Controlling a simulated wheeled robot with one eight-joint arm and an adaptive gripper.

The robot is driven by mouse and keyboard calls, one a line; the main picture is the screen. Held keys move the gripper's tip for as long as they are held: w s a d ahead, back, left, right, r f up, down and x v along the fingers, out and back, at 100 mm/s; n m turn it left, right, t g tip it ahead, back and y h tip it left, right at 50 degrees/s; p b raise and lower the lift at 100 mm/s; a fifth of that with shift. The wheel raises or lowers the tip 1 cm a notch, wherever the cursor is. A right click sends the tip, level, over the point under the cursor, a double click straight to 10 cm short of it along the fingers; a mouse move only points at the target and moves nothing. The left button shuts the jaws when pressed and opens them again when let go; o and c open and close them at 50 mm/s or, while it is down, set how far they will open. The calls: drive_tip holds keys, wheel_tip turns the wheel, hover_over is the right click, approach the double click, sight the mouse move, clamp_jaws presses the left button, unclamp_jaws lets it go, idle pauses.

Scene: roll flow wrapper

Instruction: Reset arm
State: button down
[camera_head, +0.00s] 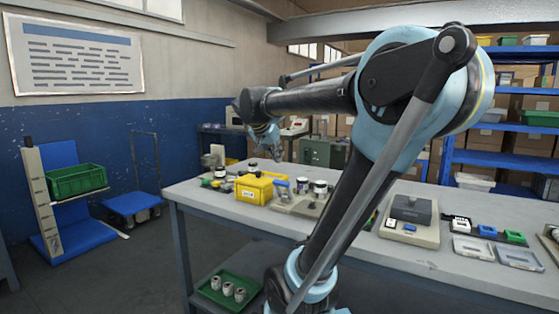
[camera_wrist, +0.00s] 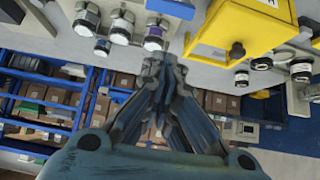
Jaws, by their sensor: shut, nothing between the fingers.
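My gripper (camera_wrist: 160,68) is shut and empty in the wrist view, its dark fingers together. In the head view my gripper (camera_head: 276,150) hangs at the end of my bent arm, above the far left part of the workbench (camera_head: 440,268). A yellow box (camera_head: 254,189) stands on the bench below it; it also shows at the upper right of the wrist view (camera_wrist: 245,30). I cannot tell the exact gap between my gripper and the bench items. My arm hides part of the bench's middle.
Several small jars (camera_head: 320,187) stand right of the yellow box. A grey device (camera_head: 410,212) and small coloured blocks (camera_head: 487,231) sit on the right of the bench. A green tray (camera_head: 229,291) with rolls is below. Blue shelves (camera_head: 500,130) stand behind. The left floor has trolleys.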

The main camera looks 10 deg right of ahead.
idle(0.3)
drive_tip(key=s+a+f+n+g+y, duration=0.2)
drive_tip(key=s+f+n+y, duration=0.1)
drive_tip(key=s+f, duration=0.9)
drive_tip(key=s+a+f+n+g+y, duration=0.1)
drive_tip(key=s+a+f+n+y, duration=0.2)
drive_tip(key=s+f, duration=0.9)
wheel_tip(320, 180, down, 4)
drive_tip(key=n, duration=0.3)
drive_tip(key=shift+s+r+g, duration=0.2)
drive_tip(key=shift+r+g, duration=0.05)
drive_tip(key=shift+g, duration=0.15)
drive_tip(key=shift+w+f, duration=0.2)
drive_tip(key=shift+w, duration=0.25)
idle(0.5)
